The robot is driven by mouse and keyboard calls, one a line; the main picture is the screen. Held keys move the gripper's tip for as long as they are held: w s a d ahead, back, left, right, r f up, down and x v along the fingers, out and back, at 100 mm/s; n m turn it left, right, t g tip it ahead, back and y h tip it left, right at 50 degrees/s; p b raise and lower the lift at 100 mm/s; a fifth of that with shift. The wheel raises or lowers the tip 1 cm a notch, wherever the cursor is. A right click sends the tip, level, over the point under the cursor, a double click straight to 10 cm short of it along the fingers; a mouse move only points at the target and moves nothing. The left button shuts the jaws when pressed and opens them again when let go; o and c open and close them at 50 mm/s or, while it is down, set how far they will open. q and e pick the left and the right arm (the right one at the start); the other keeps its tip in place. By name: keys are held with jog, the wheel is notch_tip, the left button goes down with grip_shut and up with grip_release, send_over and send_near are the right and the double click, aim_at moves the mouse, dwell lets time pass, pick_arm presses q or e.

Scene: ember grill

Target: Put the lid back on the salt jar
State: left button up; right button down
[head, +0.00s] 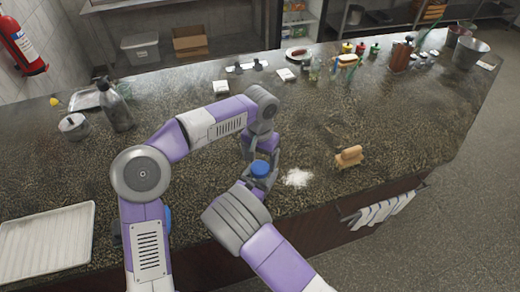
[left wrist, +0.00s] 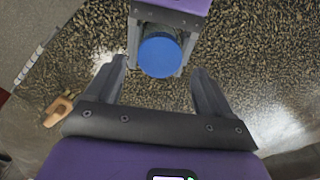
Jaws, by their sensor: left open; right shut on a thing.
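A blue round lid (head: 260,168) shows near the counter's front edge. In the left wrist view the lid (left wrist: 159,56) faces the camera, with a darker body, seemingly the salt jar (left wrist: 163,31), just behind it. My right gripper (head: 260,181) is shut around that body, one finger on each side. I cannot tell whether the lid is fully seated. My left gripper (left wrist: 159,67) is open, its fingers pointing toward the lid with one on each side and visible gaps. In the head view my arms partly hide the jar.
A white tray (head: 48,240) lies at the left front. A bottle (head: 115,108) and a metal pot (head: 74,126) stand at the left. A towel (head: 385,210) hangs in front.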

aim_at(260, 168)
pick_arm(q)
jog(key=shift+f, duration=1.9)
jog(key=shift+c, duration=0.4)
jog(key=c, duration=1)
jog(key=shift+m, duration=0.9)
jog(key=o, duration=1.3)
jog(key=shift+c, duration=0.2)
jog(key=shift+r, duration=0.1)
notch_tip(260, 168, up, 12)
